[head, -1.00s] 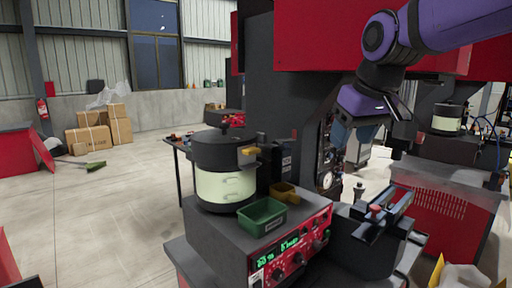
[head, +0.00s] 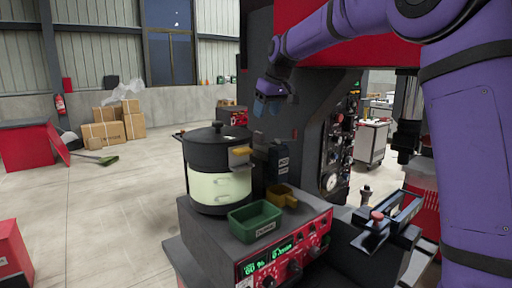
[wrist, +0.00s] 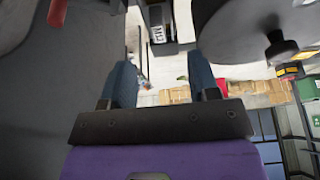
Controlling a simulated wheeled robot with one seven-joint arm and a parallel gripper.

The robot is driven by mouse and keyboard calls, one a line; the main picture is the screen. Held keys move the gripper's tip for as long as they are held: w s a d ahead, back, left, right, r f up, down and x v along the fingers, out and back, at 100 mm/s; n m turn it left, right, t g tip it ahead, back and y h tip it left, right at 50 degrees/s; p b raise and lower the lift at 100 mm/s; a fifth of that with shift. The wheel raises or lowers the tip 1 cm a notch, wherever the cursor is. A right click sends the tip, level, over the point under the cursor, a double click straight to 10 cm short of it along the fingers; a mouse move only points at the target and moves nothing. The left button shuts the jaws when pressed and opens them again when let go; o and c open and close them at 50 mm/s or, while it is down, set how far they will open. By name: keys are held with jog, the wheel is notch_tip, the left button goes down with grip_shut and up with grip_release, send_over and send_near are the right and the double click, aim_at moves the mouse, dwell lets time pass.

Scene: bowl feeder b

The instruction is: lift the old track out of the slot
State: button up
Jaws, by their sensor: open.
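My gripper (head: 267,106) hangs open and empty above and behind the feeder, up and left of the rail unit. In the wrist view its two blue fingers (wrist: 161,78) are spread with nothing between them. A dark rail-like unit (head: 403,214) with a red knob (head: 377,215) stands at the right of the feeder. It may hold the old track and slot, but I cannot tell the track apart. A dark holder (head: 279,160) with white labels stands beside the black bowl (head: 207,150); a label reading M12 or similar also shows in the wrist view (wrist: 157,34).
A dark press frame with gauges (head: 337,150) rises behind. Cardboard boxes (head: 113,126) stand far left; open floor lies left.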

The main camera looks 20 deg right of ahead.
aim_at(260, 133)
jog(key=x, duration=0.5)
jog(key=shift+w+f, duration=0.1)
jog(key=shift+w, duration=0.1)
jog(key=shift+x, duration=2.8)
jog(key=shift+w, duration=0.15)
jog(key=c, duration=0.8)
